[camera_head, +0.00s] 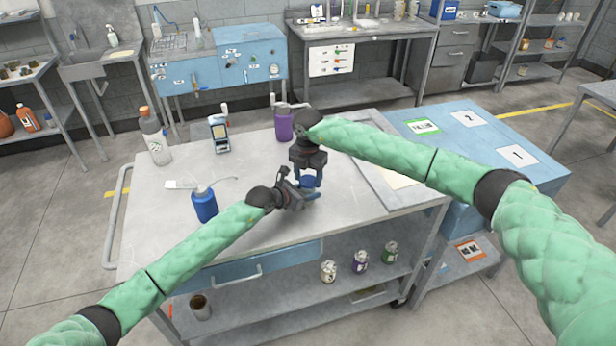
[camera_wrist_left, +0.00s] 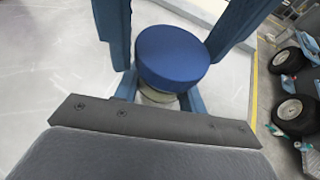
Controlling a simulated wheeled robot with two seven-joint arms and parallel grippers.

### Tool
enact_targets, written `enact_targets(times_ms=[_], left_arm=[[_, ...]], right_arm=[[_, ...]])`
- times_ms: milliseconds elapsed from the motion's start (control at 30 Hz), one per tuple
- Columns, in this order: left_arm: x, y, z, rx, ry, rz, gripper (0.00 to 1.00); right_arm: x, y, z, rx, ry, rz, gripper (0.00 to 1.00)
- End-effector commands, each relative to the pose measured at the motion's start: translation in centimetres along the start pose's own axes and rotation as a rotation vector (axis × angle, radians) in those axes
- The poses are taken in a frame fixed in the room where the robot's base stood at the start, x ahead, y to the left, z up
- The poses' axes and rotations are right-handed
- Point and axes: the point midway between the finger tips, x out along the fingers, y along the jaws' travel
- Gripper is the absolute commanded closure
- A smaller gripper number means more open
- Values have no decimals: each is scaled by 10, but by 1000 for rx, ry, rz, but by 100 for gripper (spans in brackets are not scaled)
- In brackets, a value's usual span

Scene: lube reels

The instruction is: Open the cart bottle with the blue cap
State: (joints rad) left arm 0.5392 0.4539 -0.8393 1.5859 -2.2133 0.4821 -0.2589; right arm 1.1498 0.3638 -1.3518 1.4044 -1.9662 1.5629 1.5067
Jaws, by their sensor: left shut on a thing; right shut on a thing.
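The bottle's round blue cap (camera_wrist_left: 172,57) shows in the left wrist view, on top of a pale neck (camera_wrist_left: 157,95). The cap also shows in the head view (camera_head: 309,181), over the cart top. My left gripper (camera_head: 303,190) comes in from the side and is shut on the bottle below the cap. My right gripper (camera_head: 309,176) points down from above and is shut on the blue cap, with a finger on each side of it. The bottle's body is mostly hidden by the grippers.
On the cart top (camera_head: 250,165) stand a blue bottle (camera_head: 204,204), a grey bottle with an orange cap (camera_head: 154,137), a purple bottle (camera_head: 284,124) and a handheld device (camera_head: 219,134). A tray (camera_head: 372,150) lies at right. Several cans stand on the lower shelf.

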Motion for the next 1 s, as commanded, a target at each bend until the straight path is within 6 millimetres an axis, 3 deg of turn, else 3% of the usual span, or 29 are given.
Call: enact_targets(times_ms=[333, 767, 800, 900, 1000], left_arm=[[0, 0, 0, 0, 0, -1, 100], [0, -1, 0, 0, 0, -1, 100], [0, -1, 0, 0, 0, -1, 100], [0, -1, 0, 0, 0, -1, 100], [0, -1, 0, 0, 0, -1, 100]], right_arm=[[-1, 0, 1, -437, -1, 0, 70], [-1, 0, 1, -512, -1, -1, 70], [-1, 0, 2, -511, -1, -1, 39], [-1, 0, 1, -511, -1, -1, 21], [-1, 0, 1, -511, 0, 0, 21]])
